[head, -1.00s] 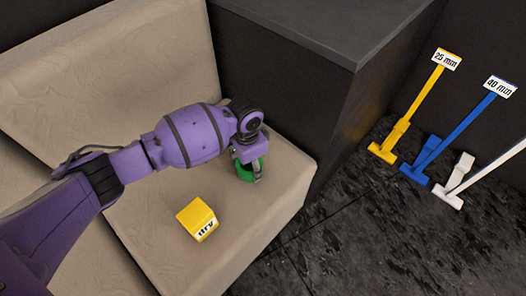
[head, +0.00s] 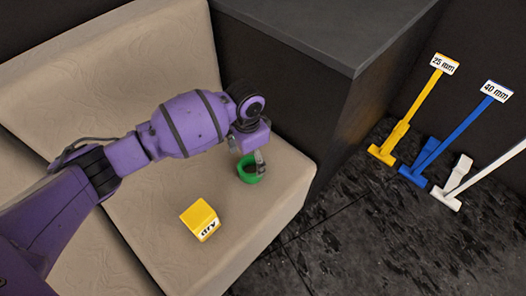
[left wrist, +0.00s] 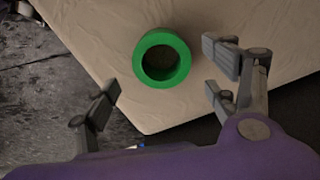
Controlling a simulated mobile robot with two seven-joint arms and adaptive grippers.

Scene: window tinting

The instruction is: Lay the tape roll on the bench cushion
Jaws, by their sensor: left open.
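The green tape roll (head: 246,170) lies flat on the beige bench cushion (head: 160,262), near its right edge. In the left wrist view the roll (left wrist: 162,58) shows as a green ring with an open middle, resting on the cushion (left wrist: 110,28). My left gripper (head: 257,163) is above the roll, partly in front of it in the head view. In the left wrist view its two fingers (left wrist: 163,92) are spread wide, with nothing between them, and the roll lies beyond the fingertips. My right gripper is not in view.
A yellow block (head: 199,218) with a printed label sits on the cushion left of the roll. A dark cabinet (head: 290,95) stands behind the cushion. Yellow (head: 410,115), blue (head: 445,135) and white (head: 480,178) long-handled tools stand on the dark floor at right.

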